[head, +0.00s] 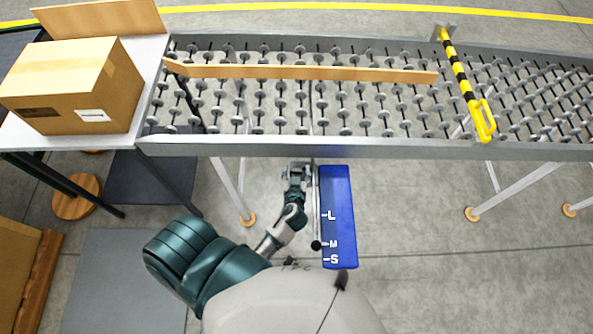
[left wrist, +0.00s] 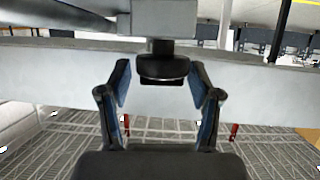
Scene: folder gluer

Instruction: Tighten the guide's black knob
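A black round knob (left wrist: 162,68) sits under a grey block in the left wrist view, in front of a pale metal rail. My left gripper (left wrist: 160,84) is open, with one finger on each side of the knob and a small gap visible on both sides. In the head view my left gripper (head: 298,172) is at the conveyor's near rail, left of the blue scale plate; the knob there is hidden. The guide (head: 300,73), a long wooden-coloured bar, lies across the conveyor rollers. My right gripper is in neither view.
A blue plate (head: 338,200) marked L, M and S stands beside a thin rod ending in a black ball (head: 316,245). A cardboard box (head: 70,85) rests on a white table at left. A yellow-black bar (head: 462,80) crosses the conveyor. Floor right of the plate is clear.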

